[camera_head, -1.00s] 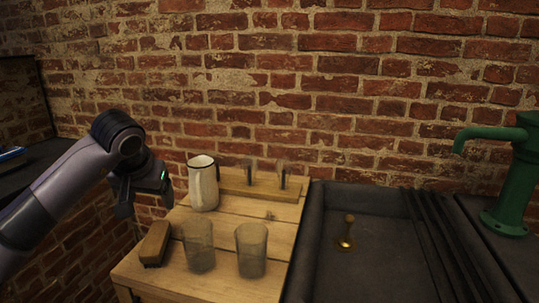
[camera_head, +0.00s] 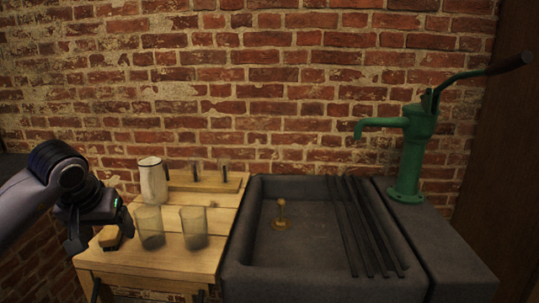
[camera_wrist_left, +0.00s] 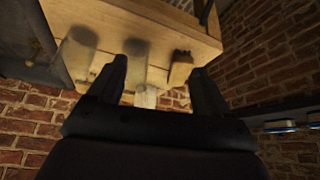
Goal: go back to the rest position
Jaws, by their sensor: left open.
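My left gripper (camera_head: 98,228) is open and empty at the left side of the wooden table (camera_head: 160,262), in front of part of the brush in the head view. In the left wrist view the open fingers (camera_wrist_left: 158,68) stand apart with nothing between them touching. The dark-bristled wooden brush (camera_head: 118,238) lies at the table's left edge, partly hidden by the gripper. Two clear glasses, the left one (camera_head: 150,228) and the right one (camera_head: 194,228), stand upright beside it. A white jug (camera_head: 153,180) stands behind them. My right gripper is not in view.
A wooden rack (camera_head: 205,183) with two dark upright pegs stands at the table's back. A dark sink (camera_head: 310,240) holds a brass plug (camera_head: 281,215), with dark bars (camera_head: 362,230) along its right side. A green hand pump (camera_head: 410,150) stands right. A brick wall closes the back.

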